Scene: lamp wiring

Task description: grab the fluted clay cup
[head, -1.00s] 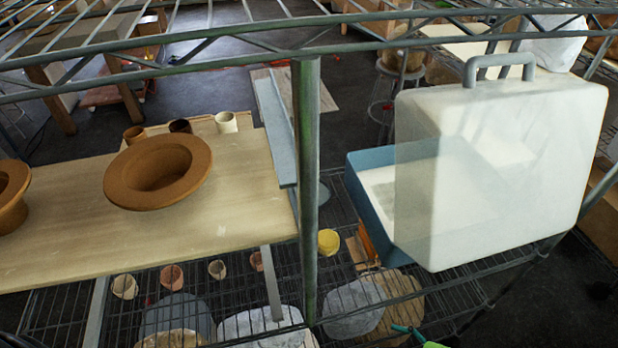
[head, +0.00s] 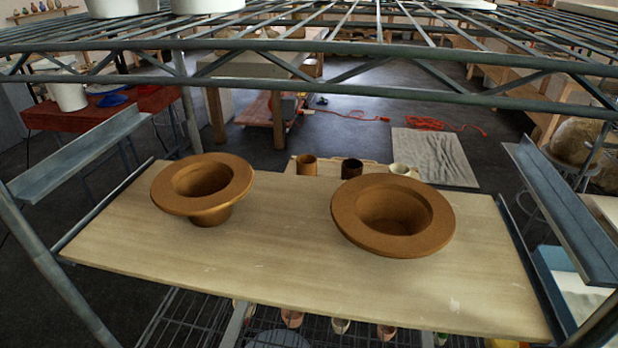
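I cannot tell which cup, if any in view, is the fluted clay one. Behind the wooden shelf board stand a brown cup (head: 306,165), a dark cup (head: 352,168) and a pale cup (head: 400,169), small and partly hidden by the board and bowl. Below the board's front edge, several small vessels show only in part, among them a pinkish one (head: 292,318), a pale one (head: 341,325) and another pinkish one (head: 387,332). Neither of my grippers is in view.
Two wide-rimmed brown clay bowls, the left (head: 202,185) and the right (head: 392,215), stand on the wooden board (head: 270,255). Metal rack rails (head: 300,105) cross above, and side bars (head: 565,215) flank the board. The board's front is bare.

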